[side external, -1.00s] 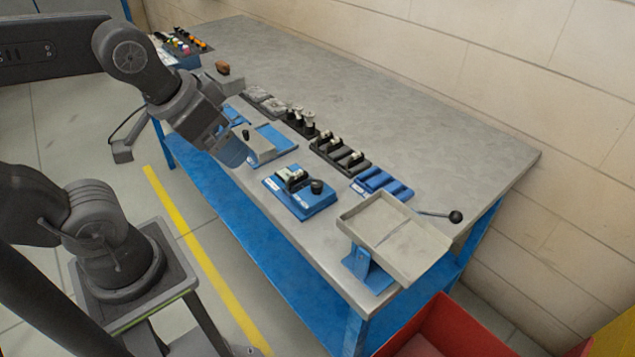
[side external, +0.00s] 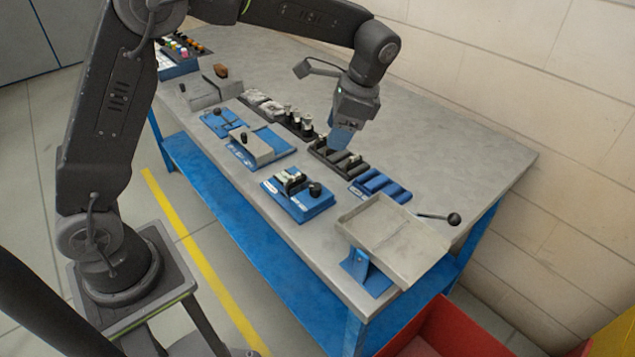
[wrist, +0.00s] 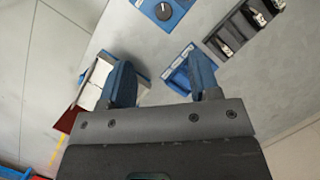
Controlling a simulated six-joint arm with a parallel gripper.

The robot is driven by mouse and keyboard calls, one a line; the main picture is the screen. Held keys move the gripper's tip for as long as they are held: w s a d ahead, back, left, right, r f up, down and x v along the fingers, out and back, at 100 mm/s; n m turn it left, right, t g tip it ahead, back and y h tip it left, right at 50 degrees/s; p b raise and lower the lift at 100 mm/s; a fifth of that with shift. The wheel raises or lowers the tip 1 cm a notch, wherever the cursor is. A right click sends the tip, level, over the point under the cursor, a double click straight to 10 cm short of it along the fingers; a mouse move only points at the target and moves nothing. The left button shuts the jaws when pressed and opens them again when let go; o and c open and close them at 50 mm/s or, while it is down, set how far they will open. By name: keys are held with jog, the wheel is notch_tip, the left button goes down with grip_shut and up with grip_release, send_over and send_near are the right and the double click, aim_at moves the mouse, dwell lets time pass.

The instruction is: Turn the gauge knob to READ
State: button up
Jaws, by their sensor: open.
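A blue fixture (side external: 297,203) at the front middle of the bench carries a round black knob (side external: 315,189), seemingly the gauge knob, beside a pale part in a black holder. The knob also shows at the top edge of the wrist view (wrist: 163,11), with a light pointer mark; its setting labels are too small to read. My gripper (side external: 337,140) is over the bench behind the fixture, near the black slotted rack, apart from the knob. In the wrist view its blue fingers (wrist: 160,62) are spread with nothing between them.
A black slotted rack (side external: 350,167) and a blue slotted tray (side external: 383,185) lie near my gripper. Other blue fixtures (side external: 275,140) sit to the left. The bench's back is clear.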

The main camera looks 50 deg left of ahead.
aim_at(316, 186)
jog(key=shift+m+g, duration=0.3)
jog(key=x, duration=0.5)
jog(key=w+x, duration=0.1)
jog(key=x, duration=0.4)
jog(key=w+x, duration=0.1)
jog(key=x, duration=0.4)
jog(key=shift+s+d+f, duration=0.1)
jog(key=shift+f, duration=0.4)
jog(key=shift+c, duration=0.5)
jog(key=c, duration=0.8)
